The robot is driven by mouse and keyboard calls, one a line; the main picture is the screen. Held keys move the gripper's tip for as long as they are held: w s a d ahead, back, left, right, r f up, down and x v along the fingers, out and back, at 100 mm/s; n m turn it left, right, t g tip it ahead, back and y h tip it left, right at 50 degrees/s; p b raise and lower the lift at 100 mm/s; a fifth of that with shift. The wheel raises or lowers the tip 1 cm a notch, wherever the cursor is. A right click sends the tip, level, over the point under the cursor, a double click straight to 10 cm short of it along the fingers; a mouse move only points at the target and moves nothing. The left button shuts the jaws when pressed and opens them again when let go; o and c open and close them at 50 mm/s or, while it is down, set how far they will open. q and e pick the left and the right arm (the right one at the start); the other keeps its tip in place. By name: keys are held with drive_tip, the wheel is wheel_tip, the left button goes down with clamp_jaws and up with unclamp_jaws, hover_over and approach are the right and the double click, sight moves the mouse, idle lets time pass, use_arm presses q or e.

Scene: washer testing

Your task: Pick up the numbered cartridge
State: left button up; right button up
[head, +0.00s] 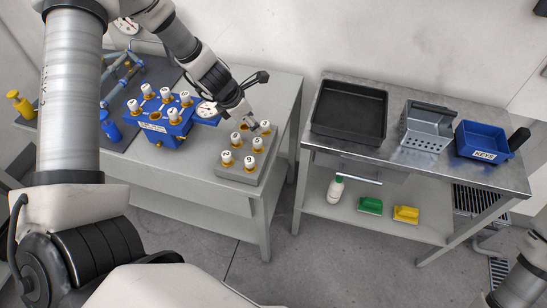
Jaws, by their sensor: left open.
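Several white-topped numbered cartridges with brass-coloured bases stand upright in a grey rack (237,176) on the left table. Among them are one marked 2 (226,157), one marked 6 (249,161), one marked 5 (257,143), and one at the back right (265,127). My left gripper (251,123) is open at the back of the rack, pointing down among the rear cartridges. It partly hides that area, and I cannot tell whether it touches a cartridge. More numbered cartridges (166,94) stand in a blue manifold block (152,127). My right gripper is out of view.
A gauge (206,109) is on the manifold, close to my left arm. A steel cart (400,166) on the right holds a black tray (349,112), a perforated metal bin (426,128) and a blue KEYS bin (484,140). A gap separates table and cart.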

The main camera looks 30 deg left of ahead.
sight(257, 141)
use_arm(q)
drive_tip(key=f, duration=0.1)
drive_tip(key=a+f+b, duration=0.1)
drive_tip(key=f, duration=0.1)
drive_tip(key=f+b, duration=0.1)
drive_tip(key=f, duration=0.1)
drive_tip(key=shift+s+a+f, duration=0.2)
drive_tip(key=shift+s+a, duration=0.2)
drive_tip(key=d+f+b, duration=0.2)
drive_tip(key=b, duration=0.1)
drive_tip(key=shift+w, duration=0.35)
drive_tip(key=b+x, duration=0.2)
drive_tip(key=b, duration=0.1)
drive_tip(key=shift+f, duration=0.4)
drive_tip(key=shift+w+f+b, duration=0.15)
drive_tip(key=shift+f+b, duration=0.15)
drive_tip(key=shift+b, duration=0.25)
drive_tip(key=shift+w+r, duration=0.15)
drive_tip(key=shift+d+r, duration=0.1)
drive_tip(key=shift+c, duration=1)
clamp_jaws()
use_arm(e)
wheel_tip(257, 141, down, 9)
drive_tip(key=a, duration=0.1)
